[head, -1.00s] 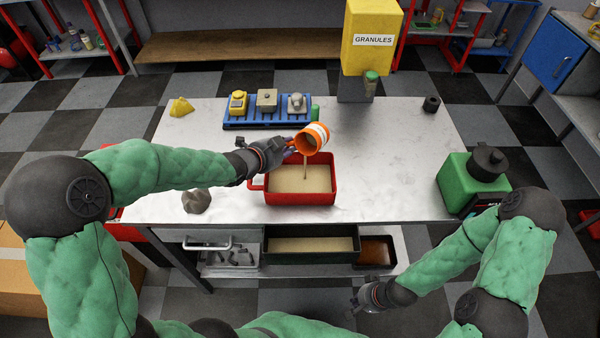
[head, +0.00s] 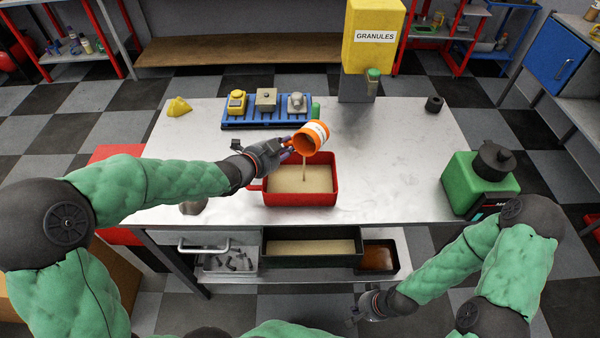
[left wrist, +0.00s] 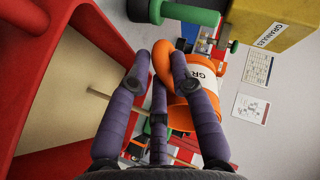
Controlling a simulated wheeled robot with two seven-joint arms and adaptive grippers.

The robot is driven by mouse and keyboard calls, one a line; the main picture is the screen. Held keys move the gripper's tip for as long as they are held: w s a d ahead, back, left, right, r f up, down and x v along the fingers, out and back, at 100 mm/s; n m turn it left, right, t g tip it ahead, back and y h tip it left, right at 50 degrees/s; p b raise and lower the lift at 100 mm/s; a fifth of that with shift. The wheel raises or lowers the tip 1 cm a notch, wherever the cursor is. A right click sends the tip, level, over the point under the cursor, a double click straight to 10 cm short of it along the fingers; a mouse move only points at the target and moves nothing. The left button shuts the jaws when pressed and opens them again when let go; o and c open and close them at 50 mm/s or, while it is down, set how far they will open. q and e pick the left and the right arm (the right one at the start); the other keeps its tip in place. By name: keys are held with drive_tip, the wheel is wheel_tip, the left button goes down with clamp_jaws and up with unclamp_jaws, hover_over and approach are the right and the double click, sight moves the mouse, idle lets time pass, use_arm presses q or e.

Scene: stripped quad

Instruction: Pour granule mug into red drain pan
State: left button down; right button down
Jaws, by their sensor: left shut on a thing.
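The orange granule mug (head: 309,139) with a white label is tipped over the red drain pan (head: 267,197) on the bench. A thin tan stream falls from its mouth into the pan, which holds a layer of tan granules (head: 290,180). My left gripper (head: 286,148) is shut on the mug's handle, above the pan's left back side. In the left wrist view the purple fingers (left wrist: 160,85) close around the orange handle, and the mug (left wrist: 190,103) shows beyond them. My right gripper (head: 362,308) hangs empty in front of the bench; its fingers are too small to read.
A blue tray (head: 245,126) with several parts lies behind the pan. The yellow granules dispenser (head: 372,50) stands at the back, a green machine (head: 478,185) at the right. A dark tray of granules (head: 310,258) sits on the lower shelf. The bench right of the pan is clear.

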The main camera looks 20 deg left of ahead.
use_arm(q)
drive_tip(key=t+b, duration=0.1)
drive_tip(key=b, duration=0.3)
drive_tip(key=shift+s+h+b, duration=0.15)
drive_tip(key=shift+h+b, duration=0.15)
drive_tip(key=shift+b, duration=0.05)
idle(0.5)
drive_tip(key=shift+t+b, duration=0.35)
drive_tip(key=shift+t, duration=0.25)
drive_tip(key=shift+r+t+h, duration=0.1)
drive_tip(key=shift+t+h, duration=0.3)
drive_tip(key=shift+t, duration=0.4)
idle(0.5)
drive_tip(key=shift+r+m+t+h, duration=0.3)
drive_tip(key=shift+r+t, duration=0.3)
drive_tip(key=shift+t, duration=0.2)
idle(0.6)
drive_tip(key=shift+r+t+h+b, duration=0.35)
drive_tip(key=shift+r+t, duration=0.45)
drive_tip(key=shift+r, duration=0.35)
drive_tip(key=shift+r+t+h, duration=0.25)
drive_tip(key=shift+r+t, duration=0.55)
drive_tip(key=shift+r, duration=0.15)
idle(0.6)
drive_tip(key=shift+r+m+t, duration=0.3)
drive_tip(key=shift+r+t, duration=0.1)
drive_tip(key=shift+r, duration=0.4)
